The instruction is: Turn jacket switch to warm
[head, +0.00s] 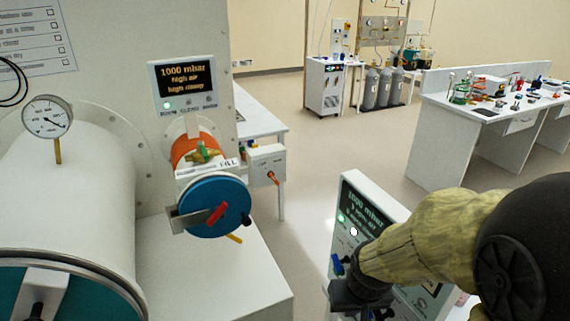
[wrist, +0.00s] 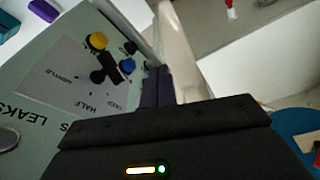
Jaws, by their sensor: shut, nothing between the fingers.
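No switch in view carries a readable jacket or warm label, so I cannot tell which one is the jacket switch. In the wrist view, a pale control panel (wrist: 62,84) holds a yellow knob (wrist: 97,41), a black handle (wrist: 105,72) and a blue knob (wrist: 127,66). Its upside-down labels include HALF. My gripper (wrist: 158,76) is shut and empty, its fingers beside the panel's edge, close to the blue knob. In the head view, my gripper (head: 360,292) is in front of a panel with a dark screen (head: 366,216) and partly hides its lower part.
A blue round hatch (head: 214,205) with a red handle and a small screen (head: 186,83) above it stand left. A grey box (head: 266,164) with an orange lever is beside it. A large white cylinder (head: 75,195) is far left. Open floor (head: 345,145) lies behind.

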